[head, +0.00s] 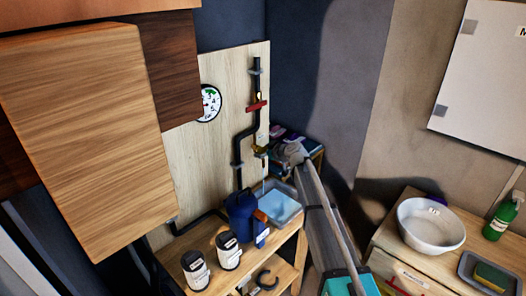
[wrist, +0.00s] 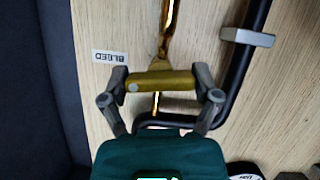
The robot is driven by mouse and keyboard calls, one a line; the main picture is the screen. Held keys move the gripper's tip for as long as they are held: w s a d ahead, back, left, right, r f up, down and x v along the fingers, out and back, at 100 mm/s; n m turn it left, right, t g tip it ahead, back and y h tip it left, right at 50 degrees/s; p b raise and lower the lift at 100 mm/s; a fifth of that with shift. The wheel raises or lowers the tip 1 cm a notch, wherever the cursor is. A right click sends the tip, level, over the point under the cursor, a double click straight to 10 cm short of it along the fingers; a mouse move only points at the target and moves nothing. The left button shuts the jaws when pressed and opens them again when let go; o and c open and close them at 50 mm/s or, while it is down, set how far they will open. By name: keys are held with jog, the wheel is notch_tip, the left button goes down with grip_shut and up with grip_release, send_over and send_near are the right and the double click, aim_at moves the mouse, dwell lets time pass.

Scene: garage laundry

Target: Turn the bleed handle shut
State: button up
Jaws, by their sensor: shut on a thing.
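The bleed handle (wrist: 152,84) is a yellow-brass bar in the wrist view. It lies crosswise to the brass pipe (wrist: 168,30) behind it. My gripper (wrist: 160,80) has one finger at each end of the bar and is shut on it. A white label reading BLEED (wrist: 110,56) is on the board beside it, upside down in this view. In the head view my gripper (head: 284,152) is at the lower right of the pipe board, largely covering the handle.
A red handle (head: 257,106) sits higher on the black pipe, and a round gauge (head: 209,103) is to its left. Below are a blue tray (head: 291,213), a dark blue jug (head: 239,212) and two white-labelled canisters (head: 229,252). A white basin (head: 430,226) stands right.

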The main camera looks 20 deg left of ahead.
jog(key=shift+m+g, duration=0.6)
jog(key=shift+m, duration=0.1)
jog(key=o, duration=1)
jog(key=shift+c, duration=0.2)
jog(key=shift+n+t, duration=0.6)
jog(key=shift+n, duration=0.1)
jog(key=n+t+b, duration=0.1)
jog(key=n, duration=0.1)
jog(key=shift+f+n+t, duration=0.1)
jog(key=shift+n+t, duration=0.3)
jog(key=p+v, duration=0.4)
jog(key=v, duration=0.9)
jog(key=shift+s+d+r+h+p, duration=0.15)
jog(key=shift+s+r+h+p, duration=0.15)
jog(key=shift+r, duration=0.2)
